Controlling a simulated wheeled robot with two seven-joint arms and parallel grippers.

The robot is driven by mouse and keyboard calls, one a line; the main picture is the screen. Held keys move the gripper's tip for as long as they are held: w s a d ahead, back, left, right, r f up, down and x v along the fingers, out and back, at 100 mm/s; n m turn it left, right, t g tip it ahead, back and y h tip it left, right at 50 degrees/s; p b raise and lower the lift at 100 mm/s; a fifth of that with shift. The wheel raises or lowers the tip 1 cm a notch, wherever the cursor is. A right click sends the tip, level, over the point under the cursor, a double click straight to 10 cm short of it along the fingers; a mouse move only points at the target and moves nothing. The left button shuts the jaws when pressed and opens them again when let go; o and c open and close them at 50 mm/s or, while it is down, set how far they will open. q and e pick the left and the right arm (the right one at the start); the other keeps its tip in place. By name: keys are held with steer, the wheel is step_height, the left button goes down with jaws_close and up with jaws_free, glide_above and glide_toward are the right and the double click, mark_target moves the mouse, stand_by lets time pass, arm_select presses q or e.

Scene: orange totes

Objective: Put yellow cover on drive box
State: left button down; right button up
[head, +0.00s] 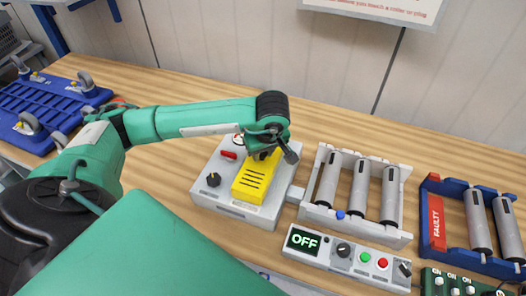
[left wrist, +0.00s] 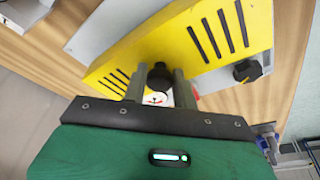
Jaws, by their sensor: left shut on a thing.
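The yellow cover (head: 253,182) has dark slots and lies over the top of the grey drive box (head: 225,205) in the head view. My left gripper (head: 266,153) is shut on the cover's far end from above. In the left wrist view the slotted yellow cover (left wrist: 205,40) spans the picture, with my left gripper's fingers (left wrist: 160,82) against it. A dark round part shows between the fingers. The box's black knob (head: 213,179) and red switch (head: 228,155) stay uncovered. I cannot tell whether the cover rests fully on the box or hovers slightly. My right gripper is out of view.
Right of the box stand a grey roller unit (head: 352,229), a control panel reading OFF (head: 350,258) and a blue roller unit marked FAULTY (head: 437,222). A blue wheeled frame (head: 45,105) lies at the left. The wooden table (head: 330,125) is clear behind the box.

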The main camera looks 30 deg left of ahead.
arm_select(q)
steer(key=shift+f+b, duration=0.25)
steer(key=shift+b, duration=0.05)
steer(key=c, duration=1.1)
jaws_free()
steer(key=shift+c, duration=0.2)
steer(key=shift+o, duration=0.6)
steer(key=shift+d+r, duration=0.1)
steer(key=shift+r, duration=0.15)
steer(key=b+v, duration=0.1)
steer(key=v, duration=1.2)
steer(key=shift+r+b, duration=0.15)
steer(key=shift+b, duration=0.2)
steer(key=shift+s, duration=0.1)
